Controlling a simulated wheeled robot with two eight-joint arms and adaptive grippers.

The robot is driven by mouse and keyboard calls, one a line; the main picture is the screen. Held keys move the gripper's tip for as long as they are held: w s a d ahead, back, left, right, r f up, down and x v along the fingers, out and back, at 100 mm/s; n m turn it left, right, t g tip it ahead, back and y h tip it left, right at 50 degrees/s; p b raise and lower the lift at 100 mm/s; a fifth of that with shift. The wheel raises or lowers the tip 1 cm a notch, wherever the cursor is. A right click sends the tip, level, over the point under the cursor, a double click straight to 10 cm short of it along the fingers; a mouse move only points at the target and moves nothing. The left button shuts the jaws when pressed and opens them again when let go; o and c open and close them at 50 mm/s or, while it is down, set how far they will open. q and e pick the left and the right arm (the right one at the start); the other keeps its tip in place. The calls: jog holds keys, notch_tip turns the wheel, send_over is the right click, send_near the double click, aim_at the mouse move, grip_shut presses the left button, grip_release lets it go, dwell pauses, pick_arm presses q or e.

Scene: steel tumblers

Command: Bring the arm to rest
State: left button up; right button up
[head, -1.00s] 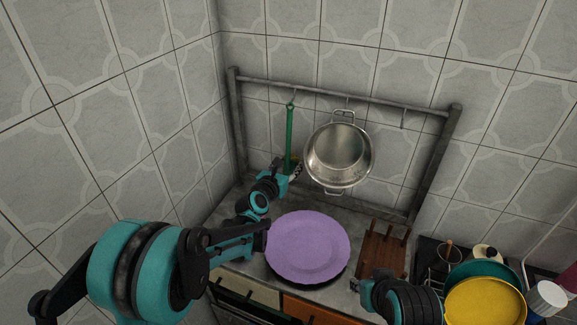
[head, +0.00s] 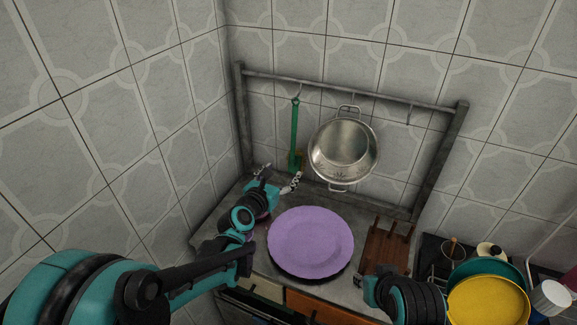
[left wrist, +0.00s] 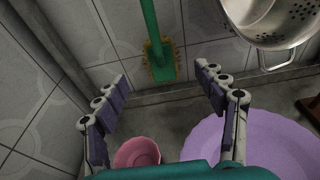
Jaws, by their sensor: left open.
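My left gripper (head: 277,177) is open and empty above the back left of the counter; it also shows in the left wrist view (left wrist: 165,85) with its fingers wide apart. A green brush (head: 294,135) with yellowish bristles hangs from a hook on the rail, just beyond the fingers and apart from them. In the left wrist view the brush (left wrist: 158,60) hangs by the tiled wall, between the fingertips in the picture. My right gripper (head: 367,287) is at the bottom, right of the purple plate; its fingers are too small to read.
A steel colander (head: 343,150) hangs from the grey rail (head: 340,90). A purple plate (head: 310,242), a brown wooden rack (head: 388,248) and a pink bowl (left wrist: 137,153) are on the counter. Teal and yellow dishes (head: 487,300) stand at right. Tiled walls close the left and back.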

pick_arm(q)
jog(key=s+a+f+m+g+y, duration=0.1)
jog(key=s+a+m, duration=0.4)
jog(key=s+m, duration=0.5)
jog(key=s+a+f+m+g+y, duration=0.2)
jog(key=s+a+m+g+y, duration=0.1)
jog(key=s+m, duration=0.7)
jog(key=s+a+f+m+g+y, duration=0.1)
jog(key=s+a+f+m+g, duration=0.1)
jog(key=s+a+m, duration=0.4)
jog(key=s+m+g, duration=0.1)
jog(key=s+m, duration=0.2)
jog(key=m, duration=0.2)
jog(key=shift+s+a+f+m+y, duration=0.2)
jog(key=shift+s+a+m+y, duration=0.1)
jog(key=shift+s+y, duration=0.1)
